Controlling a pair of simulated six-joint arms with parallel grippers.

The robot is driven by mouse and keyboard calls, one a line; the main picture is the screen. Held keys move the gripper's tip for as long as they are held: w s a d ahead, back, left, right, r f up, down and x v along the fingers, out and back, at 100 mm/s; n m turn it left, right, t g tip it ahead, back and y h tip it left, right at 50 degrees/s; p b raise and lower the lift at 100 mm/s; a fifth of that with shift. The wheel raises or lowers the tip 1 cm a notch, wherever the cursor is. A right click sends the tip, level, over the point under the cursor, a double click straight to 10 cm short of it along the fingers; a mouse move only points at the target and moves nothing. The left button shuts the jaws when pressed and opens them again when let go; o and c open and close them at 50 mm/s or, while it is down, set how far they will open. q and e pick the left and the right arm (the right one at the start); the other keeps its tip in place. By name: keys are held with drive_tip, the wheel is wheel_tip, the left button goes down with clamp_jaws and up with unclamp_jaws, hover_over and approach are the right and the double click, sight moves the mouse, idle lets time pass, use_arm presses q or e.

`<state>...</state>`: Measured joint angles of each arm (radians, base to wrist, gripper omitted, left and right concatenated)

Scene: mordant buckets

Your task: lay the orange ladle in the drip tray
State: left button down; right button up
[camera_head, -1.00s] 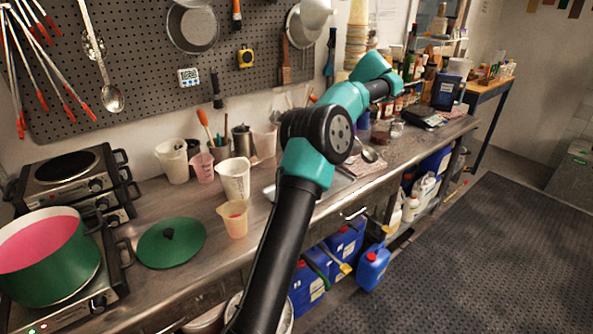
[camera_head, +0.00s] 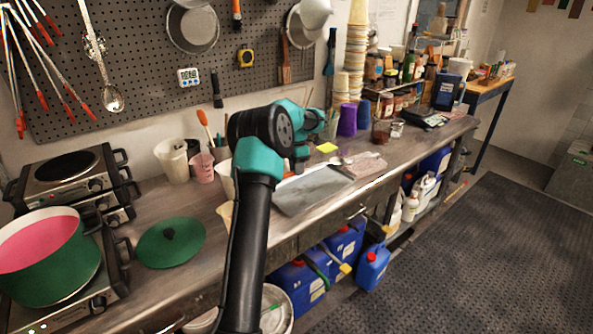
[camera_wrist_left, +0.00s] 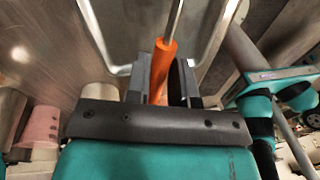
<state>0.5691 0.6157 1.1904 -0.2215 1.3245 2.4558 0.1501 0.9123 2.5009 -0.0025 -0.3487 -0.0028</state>
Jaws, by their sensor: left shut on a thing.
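My left gripper (camera_wrist_left: 162,85) is shut on the orange handle of the ladle (camera_wrist_left: 161,66), whose thin metal shaft runs away over the tray in the left wrist view; its bowl is out of that view. In the head view the left gripper (camera_head: 299,167) hangs at the far left part of the grey drip tray (camera_head: 305,192), and my arm covers part of the tray. The tray's bright rim (camera_wrist_left: 212,50) also shows in the left wrist view. I cannot tell whether the ladle touches the tray. My right gripper is not in view.
A pinkish cloth (camera_head: 368,164) lies right of the tray, and a yellow pad (camera_head: 327,148) behind it. Measuring cups (camera_head: 172,160) stand to the left. A green lid (camera_head: 170,243) and a green pot (camera_head: 48,262) are further left. Purple cups (camera_head: 347,119) stand behind.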

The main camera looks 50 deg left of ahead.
use_arm(q)
drive_tip(key=shift+s+f, duration=0.1)
drive_tip(key=shift+f, duration=0.2)
drive_tip(key=shift+f, duration=0.15)
hover_over(297, 194)
drive_tip(key=a, duration=0.1)
drive_tip(key=shift+w+f, duration=0.15)
drive_tip(key=shift+f, duration=1)
drive_tip(key=shift+w+f, duration=0.1)
drive_tip(key=shift+f, duration=1.05)
drive_tip(key=c, duration=0.9)
unclamp_jaws()
wheel_tip(297, 194, up, 17)
drive_tip(key=w+a, duration=0.1)
drive_tip(key=a, duration=0.1)
drive_tip(key=shift+w+a, duration=0.25)
drive_tip(key=shift+a, duration=0.15)
